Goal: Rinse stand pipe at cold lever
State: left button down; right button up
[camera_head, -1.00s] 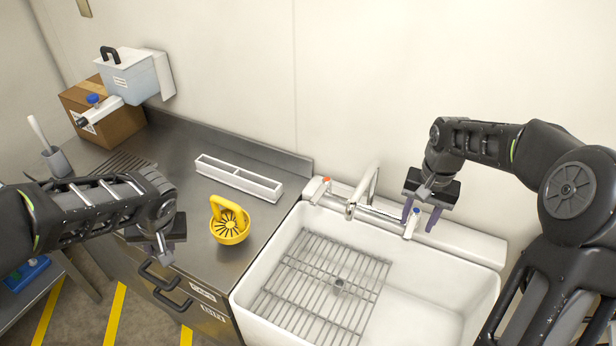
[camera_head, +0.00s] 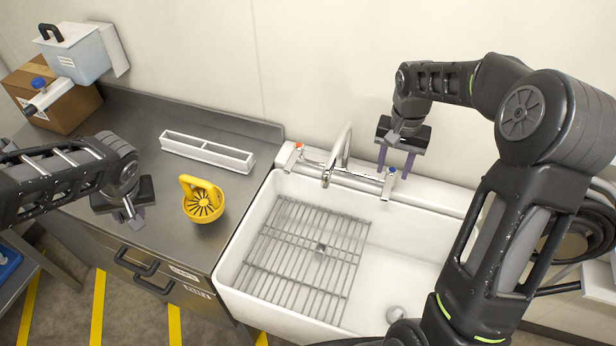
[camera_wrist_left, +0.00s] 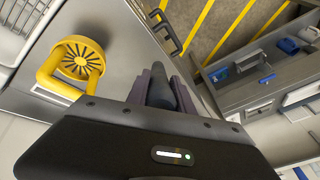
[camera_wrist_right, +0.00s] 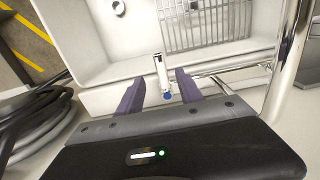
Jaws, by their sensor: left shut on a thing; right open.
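The cold lever (camera_head: 389,183), a chrome lever with a blue mark, sits at the right end of the tap on the white sink. My right gripper (camera_head: 395,168) is open just behind it. In the right wrist view the lever (camera_wrist_right: 160,72) shows between the spread fingertips (camera_wrist_right: 158,84); I cannot tell whether they touch it. My left gripper (camera_head: 130,213) is shut above the counter's front edge. In the left wrist view a dark grey tapered piece (camera_wrist_left: 160,90), possibly the stand pipe, is between its fingers; most of it is hidden.
The white sink (camera_head: 230,268) holds a wire rack (camera_head: 305,255). The tap has a curved chrome spout (camera_head: 338,150) and a red-marked lever (camera_head: 293,157). A cardboard box (camera_head: 62,112) stands far left.

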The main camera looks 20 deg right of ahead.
aim_at(386, 192)
notch_tip(386, 192, down, 8)
jog(key=b, duration=0.3)
jog(key=shift+f, duration=0.25)
grip_shut()
dwell(1.2)
